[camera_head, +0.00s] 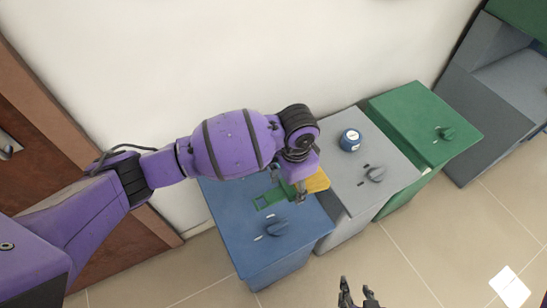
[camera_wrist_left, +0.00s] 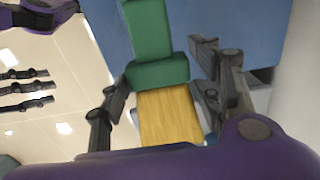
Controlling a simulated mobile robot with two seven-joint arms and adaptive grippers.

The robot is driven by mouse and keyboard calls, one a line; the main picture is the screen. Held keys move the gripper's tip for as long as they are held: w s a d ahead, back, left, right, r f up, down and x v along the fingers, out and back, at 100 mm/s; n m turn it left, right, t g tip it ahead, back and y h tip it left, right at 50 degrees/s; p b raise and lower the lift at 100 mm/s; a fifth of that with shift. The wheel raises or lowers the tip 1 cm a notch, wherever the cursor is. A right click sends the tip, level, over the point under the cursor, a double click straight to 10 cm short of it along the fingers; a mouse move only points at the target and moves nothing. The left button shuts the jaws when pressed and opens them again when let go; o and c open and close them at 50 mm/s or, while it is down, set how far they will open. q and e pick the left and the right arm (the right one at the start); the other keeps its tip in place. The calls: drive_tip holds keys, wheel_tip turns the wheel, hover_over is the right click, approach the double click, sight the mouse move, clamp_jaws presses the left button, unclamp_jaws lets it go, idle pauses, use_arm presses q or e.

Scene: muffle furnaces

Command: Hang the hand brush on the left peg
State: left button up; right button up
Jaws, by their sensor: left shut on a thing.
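The hand brush has a green handle (camera_head: 268,198) with a slot near its end and yellow bristles (camera_head: 317,182). My left gripper (camera_head: 301,190) is shut on the brush between handle and bristles, over the blue furnace's top. The arm partly hides the grip. In the left wrist view, the green brush head (camera_wrist_left: 157,73) lies between the fingers, with the bristles (camera_wrist_left: 170,115) towards the palm and the handle pointing away. My right gripper (camera_head: 358,294) is open and empty at the bottom edge. I see no pegs in either view.
A blue furnace (camera_head: 235,235), a grey one (camera_head: 345,195) and a green one (camera_head: 425,115) stand along the white wall. A small blue round container (camera_head: 350,139) stands on the grey one. A larger grey unit (camera_head: 490,90) is at right. The tiled floor in front is clear.

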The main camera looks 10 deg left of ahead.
use_arm(q)
drive_tip(key=w+a+f, duration=0.3)
drive_tip(key=a, duration=0.3)
hover_over(258, 189)
drive_tip(key=d, duration=0.1)
drive_tip(key=f, duration=0.4)
drive_tip(key=shift+s+d+f+b, duration=0.15)
drive_tip(key=shift+s+f+b, duration=0.05)
drive_tip(key=shift+s+b, duration=0.2)
drive_tip(key=shift+w+a+f, duration=0.25)
drive_tip(key=shift+a+f, duration=0.05)
drive_tip(key=shift+f, duration=0.15)
drive_tip(key=f, duration=0.3)
drive_tip(key=shift+w+a+f, duration=0.2)
drive_tip(key=shift+a, duration=0.15)
drive_tip(key=shift+f, duration=0.15)
drive_tip(key=o, duration=1.2)
